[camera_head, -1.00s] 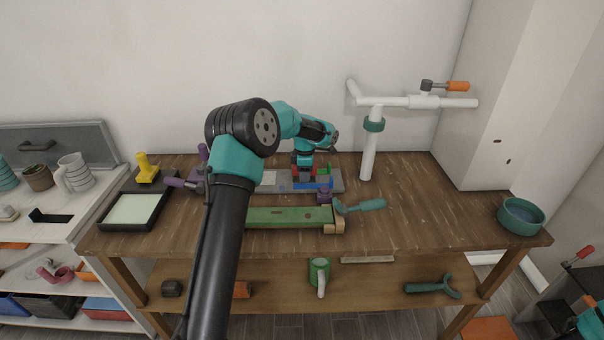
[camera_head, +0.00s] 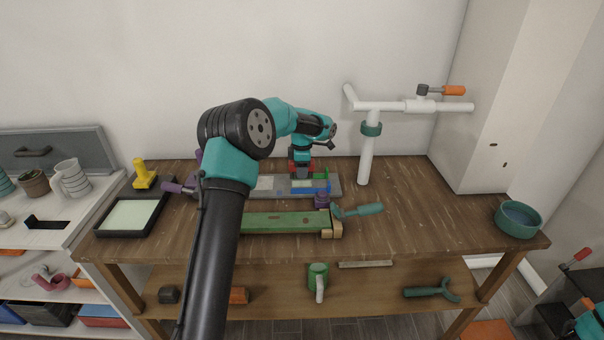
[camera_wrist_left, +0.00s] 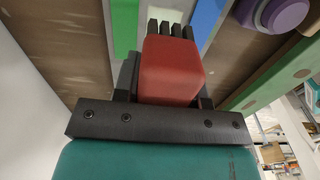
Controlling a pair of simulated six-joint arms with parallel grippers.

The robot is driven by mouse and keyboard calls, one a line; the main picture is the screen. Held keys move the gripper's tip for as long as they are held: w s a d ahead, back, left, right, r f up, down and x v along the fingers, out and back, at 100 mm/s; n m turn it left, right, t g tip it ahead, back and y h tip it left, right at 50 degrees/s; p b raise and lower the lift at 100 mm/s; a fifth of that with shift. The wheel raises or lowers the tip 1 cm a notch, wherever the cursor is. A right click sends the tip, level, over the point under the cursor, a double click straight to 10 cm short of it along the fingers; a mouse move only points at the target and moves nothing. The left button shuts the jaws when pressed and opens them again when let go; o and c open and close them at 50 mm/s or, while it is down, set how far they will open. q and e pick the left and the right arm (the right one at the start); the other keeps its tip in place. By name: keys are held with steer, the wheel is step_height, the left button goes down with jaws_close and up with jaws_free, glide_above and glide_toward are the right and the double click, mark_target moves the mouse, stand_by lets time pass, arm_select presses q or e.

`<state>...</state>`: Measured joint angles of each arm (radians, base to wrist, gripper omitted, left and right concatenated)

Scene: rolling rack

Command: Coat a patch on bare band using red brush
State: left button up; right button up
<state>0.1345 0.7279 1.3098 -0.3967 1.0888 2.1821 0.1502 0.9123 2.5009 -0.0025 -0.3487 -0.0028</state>
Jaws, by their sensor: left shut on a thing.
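My left gripper (camera_head: 302,173) reaches over the grey board (camera_head: 335,187) at the back middle of the table. It is shut on the red brush (camera_wrist_left: 172,70), whose red block fills the middle of the left wrist view. Dark prongs show past the block's far end. The board carries a pale area (camera_head: 265,183), a blue band (camera_head: 308,190) and a green band (camera_head: 321,183). The gripper hides part of the board, so I cannot tell which band is bare or whether the brush touches it. My right gripper is not in view.
A green bar (camera_head: 280,222) with a purple knob (camera_head: 322,200) lies in front of the board. A teal-handled tool (camera_head: 362,210) lies beside it. A white pipe stand (camera_head: 366,160) rises at the right. A black tray (camera_head: 128,215) is at left. The right tabletop is mostly clear.

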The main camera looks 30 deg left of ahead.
arm_select(q)
steer(key=shift+r, duration=1.15)
